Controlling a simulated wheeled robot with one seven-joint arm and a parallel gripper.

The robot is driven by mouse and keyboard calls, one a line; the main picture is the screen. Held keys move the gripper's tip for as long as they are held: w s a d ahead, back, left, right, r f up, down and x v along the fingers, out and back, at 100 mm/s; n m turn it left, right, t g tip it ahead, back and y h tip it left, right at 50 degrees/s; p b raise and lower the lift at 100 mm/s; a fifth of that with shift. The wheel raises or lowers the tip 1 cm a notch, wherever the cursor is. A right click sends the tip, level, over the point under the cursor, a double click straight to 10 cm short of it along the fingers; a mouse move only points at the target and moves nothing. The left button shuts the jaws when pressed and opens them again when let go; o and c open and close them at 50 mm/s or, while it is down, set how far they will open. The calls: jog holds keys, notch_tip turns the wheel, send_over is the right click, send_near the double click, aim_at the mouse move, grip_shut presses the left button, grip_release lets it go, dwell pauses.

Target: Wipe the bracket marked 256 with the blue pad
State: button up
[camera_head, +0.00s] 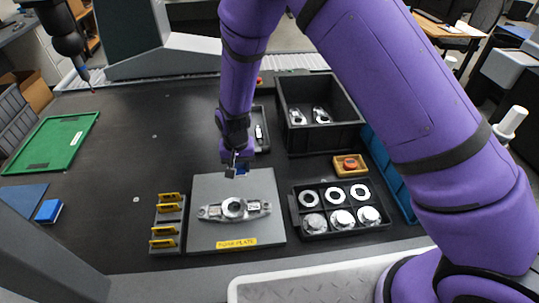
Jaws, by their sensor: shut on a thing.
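My gripper (235,168) points down above the back edge of a grey plate (262,186). It is shut on a small blue thing (242,170), which looks like a blue pad and is partly hidden by the fingers. A silvery bracket (234,209) with a round central boss and two side ears lies on the plate, in front of my gripper and apart from it. No number can be read on it. More metal parts (298,117) lie in a black crate at the back. Another blue block (48,211) sits at the far left.
A rack with yellow pieces (165,222) stands left of the plate. A black tray of round metal parts (342,235) and a small orange tray (350,165) are to the right. A green tray (55,145) lies far left. The dark table (130,150) is mostly clear between.

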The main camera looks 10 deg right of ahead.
jog(key=s+a+f, duration=0.1)
jog(key=s+a, duration=0.8)
jog(key=a, duration=0.1)
jog(key=shift+a+f, duration=0.15)
dwell(0.4)
